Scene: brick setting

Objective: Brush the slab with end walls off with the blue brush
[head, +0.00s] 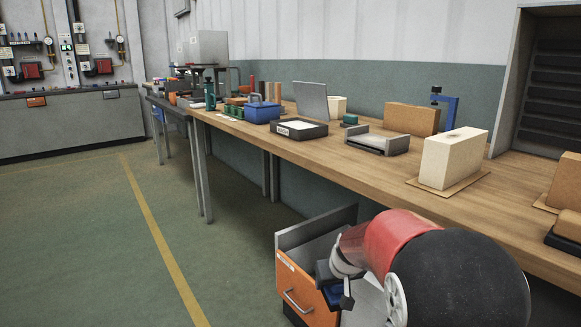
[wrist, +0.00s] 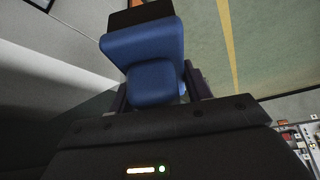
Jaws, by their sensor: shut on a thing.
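The slab with end walls (head: 378,141) is a light grey block with a raised wall at each end. It lies on the wooden bench in the head view, with its top clear of my gripper. My gripper (head: 336,290) is low, in front of the bench and over the open drawer. It is shut on the blue brush (wrist: 143,50), whose blue body fills the space between the fingers in the wrist view. A dark part shows at the brush's far end. In the head view only a small blue bit of the brush shows; my arm hides more.
The open orange-fronted drawer (head: 301,293) juts out below the bench (head: 330,152). On the bench near the slab stand a cream block (head: 452,158), a tan block (head: 411,119), a black tray (head: 299,129), a small green item (head: 350,119) and a blue clamp (head: 449,112).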

